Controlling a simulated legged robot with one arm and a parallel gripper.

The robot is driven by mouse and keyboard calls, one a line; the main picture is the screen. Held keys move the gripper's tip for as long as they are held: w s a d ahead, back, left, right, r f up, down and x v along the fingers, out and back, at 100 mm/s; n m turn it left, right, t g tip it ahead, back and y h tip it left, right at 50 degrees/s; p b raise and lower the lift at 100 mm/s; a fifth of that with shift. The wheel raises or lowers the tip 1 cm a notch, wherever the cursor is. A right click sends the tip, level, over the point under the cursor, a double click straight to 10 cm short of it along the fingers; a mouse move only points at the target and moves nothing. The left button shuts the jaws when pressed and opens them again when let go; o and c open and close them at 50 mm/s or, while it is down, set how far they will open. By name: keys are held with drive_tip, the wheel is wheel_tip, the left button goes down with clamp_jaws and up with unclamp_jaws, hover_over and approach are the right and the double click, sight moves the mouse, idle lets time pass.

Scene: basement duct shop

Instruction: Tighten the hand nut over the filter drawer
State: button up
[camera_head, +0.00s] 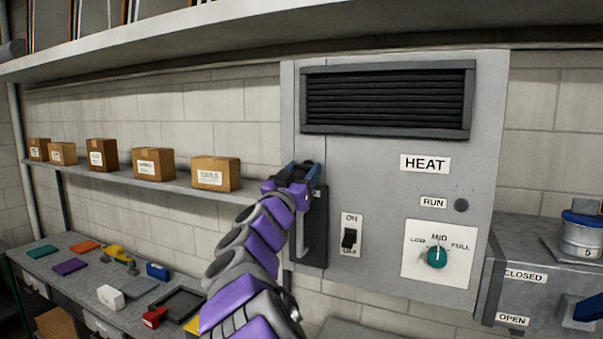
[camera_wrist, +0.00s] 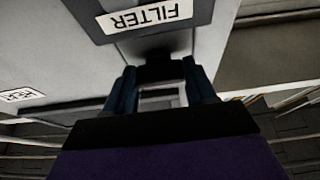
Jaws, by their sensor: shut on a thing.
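My gripper (camera_head: 298,172) is at the upper end of the dark filter drawer (camera_head: 314,245), on the left side of the grey heater panel. In the wrist view, which is upside down, its two blue fingers (camera_wrist: 160,76) are shut on a dark hand nut (camera_wrist: 160,66). The white FILTER label (camera_wrist: 152,17) is on the dark drawer face beside the nut. In the head view my gripper hides the nut. My arm covers part of the drawer's left side, and a light handle shows on it. How tight the nut is cannot be seen.
Right of the drawer are a rocker switch (camera_head: 349,238) at ON/OFF and a green dial (camera_head: 437,257). A black vent (camera_head: 388,97) sits above. A shelf with several boxes (camera_head: 216,173) is at left, above a cluttered bench (camera_head: 75,275). A grey damper box (camera_head: 510,295) stands at right.

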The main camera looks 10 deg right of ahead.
drive_tip(key=c, duration=0.4)
drive_tip(key=shift+o, duration=0.2)
drive_tip(key=shift+a, duration=0.1)
